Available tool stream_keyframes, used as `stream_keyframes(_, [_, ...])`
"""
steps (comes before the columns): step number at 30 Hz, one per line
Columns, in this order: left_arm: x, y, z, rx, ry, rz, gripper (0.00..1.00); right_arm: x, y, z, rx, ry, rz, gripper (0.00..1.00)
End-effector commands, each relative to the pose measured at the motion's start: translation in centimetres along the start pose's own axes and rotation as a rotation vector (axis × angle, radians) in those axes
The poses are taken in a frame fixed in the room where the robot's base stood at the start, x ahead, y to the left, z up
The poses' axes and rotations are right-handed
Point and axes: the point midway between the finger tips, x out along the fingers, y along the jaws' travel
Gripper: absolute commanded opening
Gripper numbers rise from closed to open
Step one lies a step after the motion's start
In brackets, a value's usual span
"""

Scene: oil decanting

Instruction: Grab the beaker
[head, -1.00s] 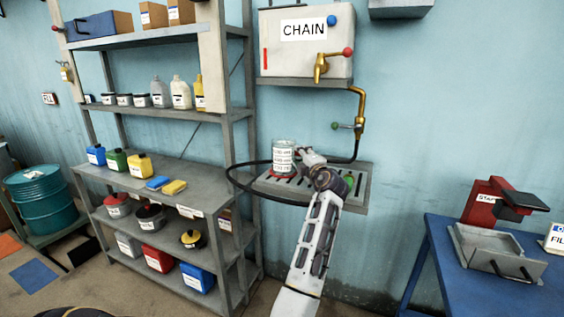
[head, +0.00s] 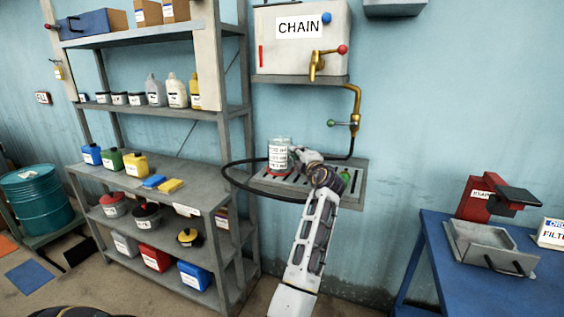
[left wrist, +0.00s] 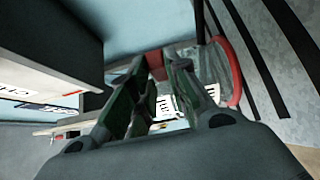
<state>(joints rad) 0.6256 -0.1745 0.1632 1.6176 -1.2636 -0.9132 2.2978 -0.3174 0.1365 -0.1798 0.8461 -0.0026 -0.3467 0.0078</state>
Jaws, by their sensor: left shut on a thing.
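The beaker (head: 279,154) is a clear, upright vessel with printed label bands. It is over the left part of the slotted drip tray (head: 355,183), with a red ring at its foot. I cannot tell whether it touches the tray. My left gripper (head: 296,156) reaches it from the right and is shut on it. In the left wrist view, the gripper fingers (left wrist: 160,85) partly hide the beaker (left wrist: 207,60), and its red ring shows at the right. My right gripper is not in view.
A black hose (head: 232,184) loops around the tray's left side. The CHAIN tank (head: 284,55) with a brass tap (head: 316,65) hangs above. A grey shelf (head: 190,165) with containers stands left. A blue table (head: 450,262) stands right, with open floor between.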

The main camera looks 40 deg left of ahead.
Motion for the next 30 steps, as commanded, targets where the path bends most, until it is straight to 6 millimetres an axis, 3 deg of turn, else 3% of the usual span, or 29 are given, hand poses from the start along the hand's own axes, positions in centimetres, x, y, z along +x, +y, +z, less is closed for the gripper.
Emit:
stream_keyframes(8, [0.0, 0.2, 0.0, 0.0, 0.0, 0.0, 0.0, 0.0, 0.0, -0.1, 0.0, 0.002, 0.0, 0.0])
stream_keyframes(14, [0.0, 1.5, 0.0, -0.002, 0.001, 0.002, 0.0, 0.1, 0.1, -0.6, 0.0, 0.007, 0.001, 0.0])
stream_keyframes(30, [0.0, 8.3, 0.0, -0.002, 0.0, 0.001, 0.0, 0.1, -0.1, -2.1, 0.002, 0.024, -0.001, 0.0])
